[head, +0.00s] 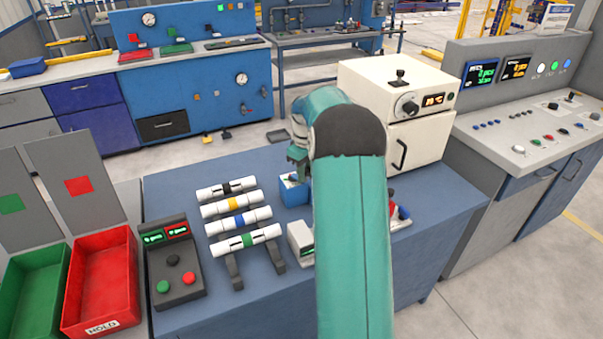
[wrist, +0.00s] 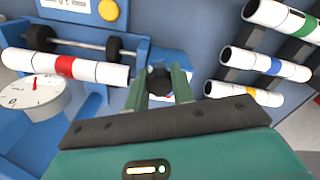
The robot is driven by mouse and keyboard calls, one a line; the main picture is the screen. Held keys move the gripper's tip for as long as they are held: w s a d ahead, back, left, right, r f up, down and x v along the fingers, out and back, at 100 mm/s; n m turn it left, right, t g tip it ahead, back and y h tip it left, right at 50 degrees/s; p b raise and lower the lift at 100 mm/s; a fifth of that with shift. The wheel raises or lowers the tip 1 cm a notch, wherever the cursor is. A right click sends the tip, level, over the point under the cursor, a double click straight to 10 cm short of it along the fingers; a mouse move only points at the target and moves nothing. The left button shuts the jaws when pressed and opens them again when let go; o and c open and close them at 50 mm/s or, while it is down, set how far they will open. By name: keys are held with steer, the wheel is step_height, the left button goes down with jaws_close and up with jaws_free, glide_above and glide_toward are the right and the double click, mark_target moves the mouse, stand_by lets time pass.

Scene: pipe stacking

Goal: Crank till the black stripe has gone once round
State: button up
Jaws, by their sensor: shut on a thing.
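My gripper (wrist: 161,84) is shut on a dark round knob (wrist: 159,80), which sits between its two green fingers beside a blue fixture (wrist: 115,100). A white pipe with a red band (wrist: 65,67) lies along the fixture, in front of a shaft with black rollers (wrist: 114,46). I cannot make out a black stripe along this pipe. A white dial with a red pointer (wrist: 34,92) stands by its left part. In the head view my gripper (head: 297,165) is over a blue block (head: 293,191); my arm hides most of the fixture.
A rack holds white pipes with black, yellow (head: 236,205), blue and green (head: 247,240) bands, left of my arm. A button box (head: 174,262) and red bin (head: 102,283) stand farther left. A cream oven (head: 398,95) is behind my arm.

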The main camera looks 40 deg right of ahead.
steer(key=shift+w+d+n, duration=0.45)
steer(key=shift+d+n, duration=0.15)
steer(key=shift+n, duration=1.15)
steer(key=shift+w+d+n, duration=0.45)
steer(key=shift+d+n, duration=0.2)
steer(key=shift+n, duration=1.15)
steer(key=shift+w+d+n, duration=0.45)
steer(key=shift+d+n, duration=0.15)
steer(key=shift+n, duration=1.15)
steer(key=o, duration=1)
steer(key=shift+r, duration=0.1)
step_height(320, 180, up, 14)
steer(key=shift+f, duration=0.2)
